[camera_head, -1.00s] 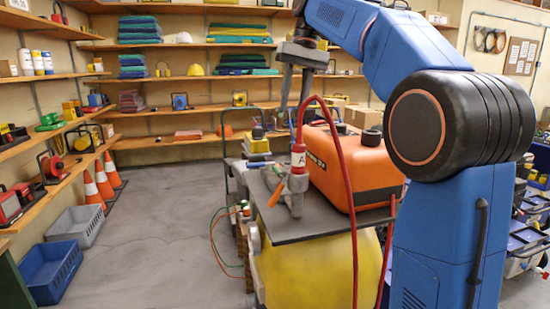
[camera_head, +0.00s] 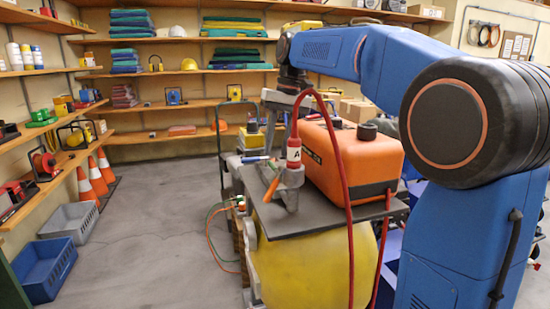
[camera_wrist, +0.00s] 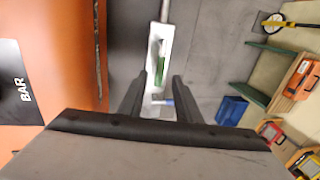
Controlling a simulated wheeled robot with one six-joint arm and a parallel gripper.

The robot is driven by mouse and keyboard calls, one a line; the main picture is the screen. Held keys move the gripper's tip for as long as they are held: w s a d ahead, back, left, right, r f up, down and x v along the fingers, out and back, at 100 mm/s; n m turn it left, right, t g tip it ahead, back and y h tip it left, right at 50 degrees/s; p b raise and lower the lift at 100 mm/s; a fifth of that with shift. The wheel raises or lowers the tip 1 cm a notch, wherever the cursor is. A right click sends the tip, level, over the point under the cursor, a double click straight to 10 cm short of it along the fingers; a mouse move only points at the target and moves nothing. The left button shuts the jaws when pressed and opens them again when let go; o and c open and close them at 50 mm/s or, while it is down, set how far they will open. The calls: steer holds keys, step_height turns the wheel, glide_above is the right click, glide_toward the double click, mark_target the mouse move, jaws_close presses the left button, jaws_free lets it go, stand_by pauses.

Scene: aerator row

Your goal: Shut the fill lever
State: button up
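The fill lever (camera_head: 272,187) is a short orange-red handle on the grey valve fitting (camera_head: 290,183). It sticks out to the left and slants downward. A red hose with a white label "A" (camera_head: 293,154) joins the top of the fitting. My gripper (camera_head: 279,138) points down beside and behind the hose, above the lever and apart from it. In the wrist view my gripper (camera_wrist: 159,80) has its two dark fingers apart with nothing held between them. I cannot make out the lever in the wrist view.
An orange tank (camera_head: 350,158) stands right of the fitting on a dark plate (camera_head: 310,218) over a yellow drum (camera_head: 315,265). The tank also fills the left of the wrist view (camera_wrist: 60,25). A white tray (camera_wrist: 157,50) with a green item lies below.

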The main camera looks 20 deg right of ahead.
mark_target(274, 168)
steer(key=shift+a+f, duration=0.2)
steer(key=shift+f, duration=0.75)
steer(key=shift+a+f, duration=0.15)
steer(key=shift+f, duration=0.8)
jaws_close()
